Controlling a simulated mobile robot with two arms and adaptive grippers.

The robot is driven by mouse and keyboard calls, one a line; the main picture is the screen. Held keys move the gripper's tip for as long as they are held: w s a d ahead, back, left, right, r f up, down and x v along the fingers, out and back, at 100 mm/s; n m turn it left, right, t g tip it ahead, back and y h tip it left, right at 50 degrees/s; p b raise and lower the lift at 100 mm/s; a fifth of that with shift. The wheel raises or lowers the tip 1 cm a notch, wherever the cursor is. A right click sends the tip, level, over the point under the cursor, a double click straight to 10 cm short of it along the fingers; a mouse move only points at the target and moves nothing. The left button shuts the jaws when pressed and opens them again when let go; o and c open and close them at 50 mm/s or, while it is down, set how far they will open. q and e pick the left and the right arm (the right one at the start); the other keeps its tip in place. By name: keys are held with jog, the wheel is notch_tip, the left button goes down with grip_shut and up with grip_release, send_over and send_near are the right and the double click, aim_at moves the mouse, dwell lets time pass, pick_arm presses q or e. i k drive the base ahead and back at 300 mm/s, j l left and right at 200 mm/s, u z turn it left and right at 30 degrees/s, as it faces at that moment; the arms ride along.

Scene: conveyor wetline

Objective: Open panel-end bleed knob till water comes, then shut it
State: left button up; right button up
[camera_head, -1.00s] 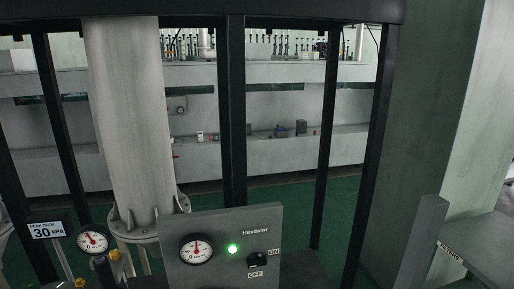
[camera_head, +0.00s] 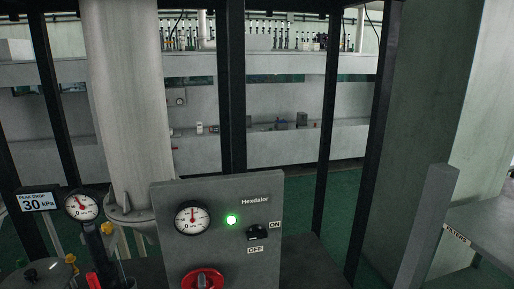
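A grey panel (camera_head: 228,225) labelled Hexdalor stands at the bottom centre. A second gauge (camera_head: 82,206) tops a dark pipe at the left. A small red handle (camera_head: 93,280) and yellow fittings (camera_head: 107,228) are near that pipe. I cannot tell which one is the bleed knob. No water shows. Neither of my grippers is in view.
A thick grey pipe (camera_head: 128,110) rises behind the panel. Black frame posts (camera_head: 232,90) stand behind. A sign (camera_head: 40,201) reads 30 kPa peak drop. A grey shelf labelled FILTERS (camera_head: 480,232) and a large column (camera_head: 420,110) are at the right.

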aim_at(107, 227)
jog(key=u, duration=1.55)
